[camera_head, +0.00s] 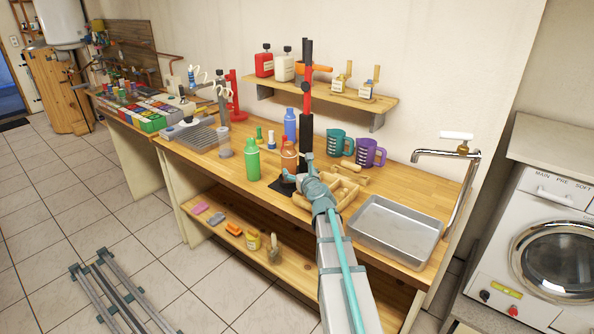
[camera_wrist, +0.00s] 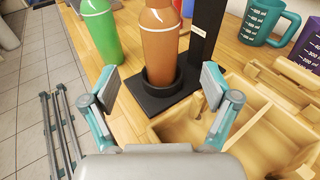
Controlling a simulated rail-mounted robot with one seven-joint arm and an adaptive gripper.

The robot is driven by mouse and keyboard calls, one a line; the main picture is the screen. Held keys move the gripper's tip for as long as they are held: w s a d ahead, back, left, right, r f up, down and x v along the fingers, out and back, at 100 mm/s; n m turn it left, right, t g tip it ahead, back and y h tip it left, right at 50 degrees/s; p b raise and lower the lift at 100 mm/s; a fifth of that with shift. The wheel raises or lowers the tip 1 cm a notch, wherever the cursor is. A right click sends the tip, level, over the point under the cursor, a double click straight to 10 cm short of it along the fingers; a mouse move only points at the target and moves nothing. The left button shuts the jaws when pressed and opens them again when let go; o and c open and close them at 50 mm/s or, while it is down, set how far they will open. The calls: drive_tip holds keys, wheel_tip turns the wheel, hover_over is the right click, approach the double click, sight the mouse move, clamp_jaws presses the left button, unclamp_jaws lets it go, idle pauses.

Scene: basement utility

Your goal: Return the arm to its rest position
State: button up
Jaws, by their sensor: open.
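My gripper (camera_wrist: 160,105) is open in the wrist view, its two fingers apart with nothing between them. An orange bottle (camera_wrist: 160,45) stands upright ahead of the fingertips, in a round black holder (camera_wrist: 165,105) on a black base. In the head view my arm reaches over the wooden workbench from the front, and the orange bottle (camera_head: 289,154) shows just beyond its end. The fingers are hard to make out there.
A green bottle (camera_head: 252,160) stands left of the orange one. A wooden divided box (camera_head: 345,190) is close on the right, with a metal tray (camera_head: 395,232) beyond it. Teal (camera_head: 340,143) and purple (camera_head: 370,153) jugs stand behind. Floor is clear at left except for rails.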

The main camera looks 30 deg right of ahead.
drive_tip(key=a+f+n, duration=0.2)
drive_tip(key=s+a+f+n+g+y, duration=0.1)
drive_tip(key=a+n, duration=0.1)
drive_tip(key=a+f+n+y, duration=0.1)
drive_tip(key=a+f+n, duration=0.1)
drive_tip(key=a, duration=0.1)
drive_tip(key=shift+s+f, duration=0.15)
drive_tip(key=shift+f, duration=0.2)
drive_tip(key=s+a+f+n+g+y, duration=0.1)
drive_tip(key=s+a+f+n+g, duration=0.4)
drive_tip(key=s+a+f+n, duration=0.45)
drive_tip(key=s+a+f+n+g+y, duration=0.2)
drive_tip(key=s+a+f+n+g, duration=0.45)
drive_tip(key=f+n, duration=0.5)
drive_tip(key=s+a+f+n+g+h, duration=0.1)
drive_tip(key=s+f+n+g, duration=0.2)
drive_tip(key=s+f, duration=0.5)
drive_tip(key=s+f+n+g+h, duration=0.1)
drive_tip(key=s+f+n+g, duration=0.3)
drive_tip(key=s, duration=1.7)
drive_tip(key=s+a+f+n+g, duration=0.1)
drive_tip(key=s+f+n+g, duration=0.2)
drive_tip(key=s+f, duration=0.9)
drive_tip(key=s, duration=0.2)
drive_tip(key=shift+s+a+n+h, duration=0.3)
drive_tip(key=shift+s+h, duration=0.05)
drive_tip(key=shift+h, duration=0.05)
